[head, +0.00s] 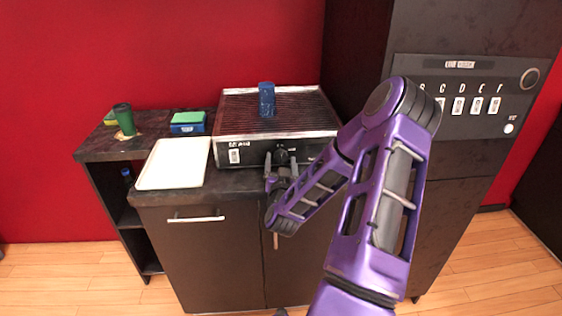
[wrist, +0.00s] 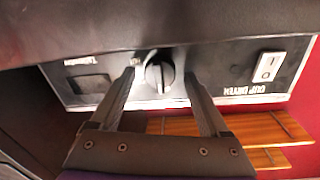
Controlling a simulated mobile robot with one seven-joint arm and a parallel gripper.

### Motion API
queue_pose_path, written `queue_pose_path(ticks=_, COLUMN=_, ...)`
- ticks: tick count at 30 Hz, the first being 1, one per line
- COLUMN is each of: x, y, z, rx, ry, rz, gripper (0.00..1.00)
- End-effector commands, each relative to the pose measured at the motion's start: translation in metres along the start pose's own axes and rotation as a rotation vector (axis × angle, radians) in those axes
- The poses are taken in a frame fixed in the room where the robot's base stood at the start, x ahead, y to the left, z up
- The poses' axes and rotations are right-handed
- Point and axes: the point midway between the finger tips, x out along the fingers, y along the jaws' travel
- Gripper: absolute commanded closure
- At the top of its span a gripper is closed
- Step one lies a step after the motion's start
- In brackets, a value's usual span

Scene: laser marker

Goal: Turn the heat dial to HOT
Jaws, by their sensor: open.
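The heat dial (wrist: 159,73) is a round dark knob with a raised grip bar, on the front panel of the grill-like machine (head: 240,108). In the wrist view the panel appears upside down. The small lettering beside the dial is too blurred to read surely. My gripper (wrist: 162,84) is open, with one finger on each side of the dial. I cannot tell whether either finger touches it. In the head view my gripper (head: 281,170) is at the machine's front, just below the dial (head: 281,156).
A blue cup (head: 267,99) stands on the grill top. A white tray (head: 172,163), a blue-and-green box (head: 188,122) and a green cup (head: 124,119) are on the counter to the left. A rocker switch (wrist: 267,67) is on the same panel. A tall dark cabinet (head: 480,60) stands at right.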

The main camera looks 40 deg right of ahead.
Motion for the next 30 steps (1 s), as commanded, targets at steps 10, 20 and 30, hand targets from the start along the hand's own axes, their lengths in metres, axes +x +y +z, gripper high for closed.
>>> queue_pose_path(ticks=10, x=0.0001, y=0.0001, z=0.0, rx=0.0, ry=0.0, rz=0.0, gripper=0.69)
queue_pose_path(ticks=20, x=0.0002, y=0.0001, z=-0.0001, rx=0.003, ry=0.0, rz=0.0, gripper=1.0)
queue_pose_path(ticks=30, x=0.0004, y=0.0002, z=-0.0001, rx=0.117, ry=-0.006, rz=0.002, gripper=1.0)
